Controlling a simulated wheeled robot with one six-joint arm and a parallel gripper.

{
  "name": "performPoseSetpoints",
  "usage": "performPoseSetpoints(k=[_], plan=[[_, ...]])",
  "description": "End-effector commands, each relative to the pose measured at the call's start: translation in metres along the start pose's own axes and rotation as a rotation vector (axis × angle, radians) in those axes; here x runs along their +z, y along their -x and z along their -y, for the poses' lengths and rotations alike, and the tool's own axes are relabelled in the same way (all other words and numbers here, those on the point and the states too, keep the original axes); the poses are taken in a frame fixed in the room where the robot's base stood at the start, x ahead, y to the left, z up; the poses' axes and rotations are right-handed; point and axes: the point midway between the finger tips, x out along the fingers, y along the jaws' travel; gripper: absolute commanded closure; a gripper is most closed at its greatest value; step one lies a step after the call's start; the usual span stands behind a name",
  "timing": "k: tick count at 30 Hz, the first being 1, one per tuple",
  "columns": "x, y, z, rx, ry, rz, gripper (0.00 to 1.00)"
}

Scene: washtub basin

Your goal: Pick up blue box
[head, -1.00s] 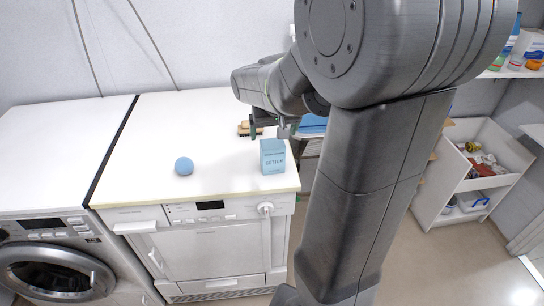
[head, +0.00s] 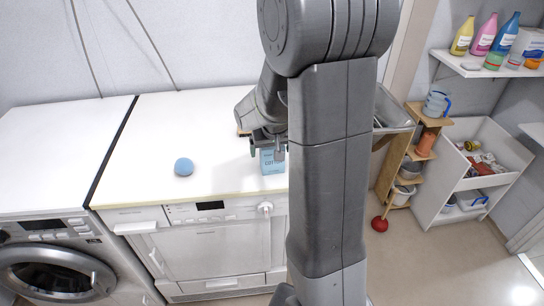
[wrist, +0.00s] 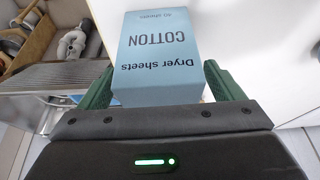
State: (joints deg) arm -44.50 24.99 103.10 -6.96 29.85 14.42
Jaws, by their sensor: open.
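The blue box (head: 272,163) stands on the white top of the right-hand machine, near its front right corner. In the wrist view the box (wrist: 157,62) reads "COTTON" and "Dryer sheets". My gripper (head: 267,152) is at the box in the head view, partly in front of its upper part. In the wrist view my gripper (wrist: 160,88) is open, with one green finger on each side of the box's near end. I cannot tell whether either finger touches the box. My arm hides the area to the right of the box in the head view.
A blue ball (head: 184,166) lies on the white top (head: 140,150), left of the box. A metal basin (head: 393,108) is to the right behind my arm. A wooden shelf rack (head: 408,160) and a white cabinet (head: 470,175) stand farther right.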

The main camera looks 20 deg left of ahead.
Motion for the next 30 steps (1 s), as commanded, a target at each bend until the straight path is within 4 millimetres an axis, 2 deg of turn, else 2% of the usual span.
performPoseSetpoints(k=[3, 9, 11, 20, 23, 30], plan=[[0.0, 0.0, 0.0, 0.0, 0.0, 0.0, 0.15], [0.0, 0.0, 0.0, 0.0, 0.0, 0.0, 0.54], [0.0, 0.001, 0.0, 0.0, 0.0, 0.0, 0.64], [-0.003, 0.006, 0.0, -0.001, 0.0, -0.004, 0.64], [-0.009, 0.019, 0.0, -0.001, 0.0, -0.005, 0.64], [-0.028, 0.064, 0.0, -0.001, 0.0, -0.007, 0.64]])
